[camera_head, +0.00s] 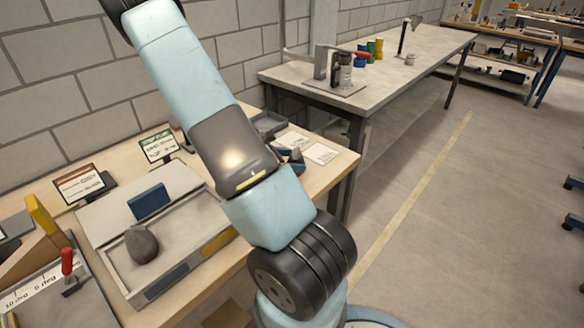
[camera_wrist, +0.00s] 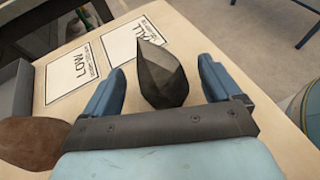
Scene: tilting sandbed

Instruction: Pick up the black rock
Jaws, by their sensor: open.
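The black rock (camera_wrist: 162,82) is dark, faceted and pointed at its upper end. It is on the wooden bench (camera_wrist: 72,60) in the wrist view, close to two white printed cards. My gripper (camera_wrist: 161,70) is open, with one blue finger on each side of the rock and a visible gap on both sides. The rock's lower end is close to the gripper's dark palm bar; I cannot tell whether they touch. In the head view my arm hides most of this area, and the rock shows only as a small dark shape (camera_head: 297,156).
A brown rock (camera_wrist: 32,143) lies left of my gripper, beside a grey tray (camera_wrist: 14,88). The bench's right edge is close to the cards.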

